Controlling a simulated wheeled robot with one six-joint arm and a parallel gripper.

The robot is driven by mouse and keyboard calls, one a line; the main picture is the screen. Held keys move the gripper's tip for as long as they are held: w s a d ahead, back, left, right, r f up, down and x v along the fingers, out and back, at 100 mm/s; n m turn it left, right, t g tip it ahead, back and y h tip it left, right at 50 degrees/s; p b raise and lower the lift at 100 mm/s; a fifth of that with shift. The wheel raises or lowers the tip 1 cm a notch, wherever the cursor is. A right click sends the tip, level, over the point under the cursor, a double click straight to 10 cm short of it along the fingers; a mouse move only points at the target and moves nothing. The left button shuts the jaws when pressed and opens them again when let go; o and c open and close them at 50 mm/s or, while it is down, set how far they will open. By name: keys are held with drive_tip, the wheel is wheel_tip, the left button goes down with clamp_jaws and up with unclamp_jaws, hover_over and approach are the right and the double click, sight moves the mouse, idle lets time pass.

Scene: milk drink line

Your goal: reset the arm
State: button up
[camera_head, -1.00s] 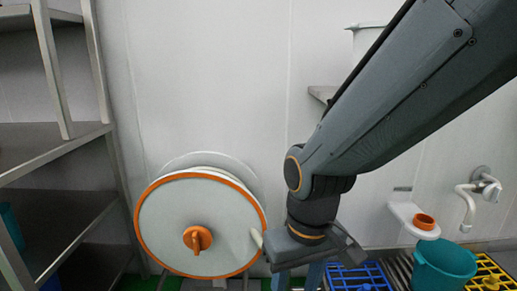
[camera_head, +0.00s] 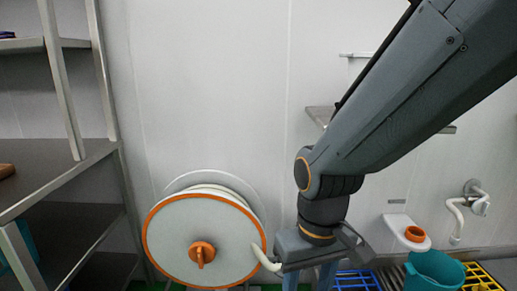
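My arm comes in from the upper right and reaches down to the lower middle of the head view. My gripper (camera_head: 309,281) hangs at the bottom edge, pointing down. Its two bluish fingers stand apart with a gap between them, and I see nothing held there. The fingertips are cut off by the frame's lower edge. The gripper is just right of a white hose reel (camera_head: 170,248) with an orange rim. A pale hose end (camera_head: 263,258) of the reel shows close beside the gripper housing; I cannot tell whether they touch.
A metal rack (camera_head: 70,165) fills the left side. A wall shelf (camera_head: 318,114) is partly behind my arm. At lower right are a teal bucket (camera_head: 434,273), blue grating (camera_head: 355,281), yellow grating (camera_head: 480,276), a white holder with an orange ring (camera_head: 414,234) and a white pipe (camera_head: 455,222).

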drive_tip(key=s+d+r+m+p, duration=0.1)
drive_tip(key=d+r+m+p, duration=0.2)
drive_tip(key=d+r+p, duration=0.7)
drive_tip(key=shift+s+d+r+p, duration=0.3)
drive_tip(key=shift+r+p, duration=0.9)
drive_tip(key=shift+p, duration=1.05)
